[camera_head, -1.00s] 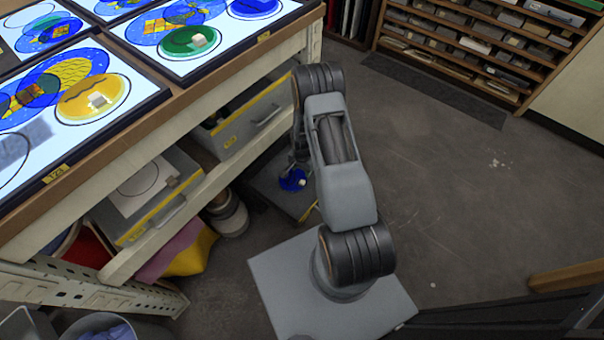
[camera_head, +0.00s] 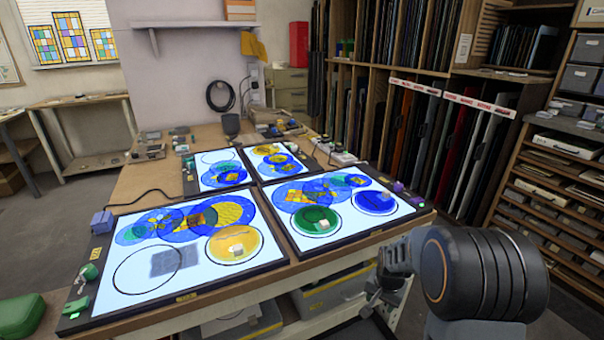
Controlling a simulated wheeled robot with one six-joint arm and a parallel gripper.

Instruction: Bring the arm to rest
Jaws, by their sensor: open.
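My arm (camera_head: 485,275) shows at the lower right, with a thick dark ringed joint close to the camera. My gripper (camera_head: 376,303) hangs low beside the table's front right, small and partly hidden at the bottom of the view. It looks open and I see nothing held in it. It is apart from the light panels.
The wooden table (camera_head: 160,186) carries several lit panels with coloured glass discs, including a yellow one (camera_head: 234,244), a green one (camera_head: 314,220) and a blue one (camera_head: 375,202). Shelves (camera_head: 560,185) stand at right.

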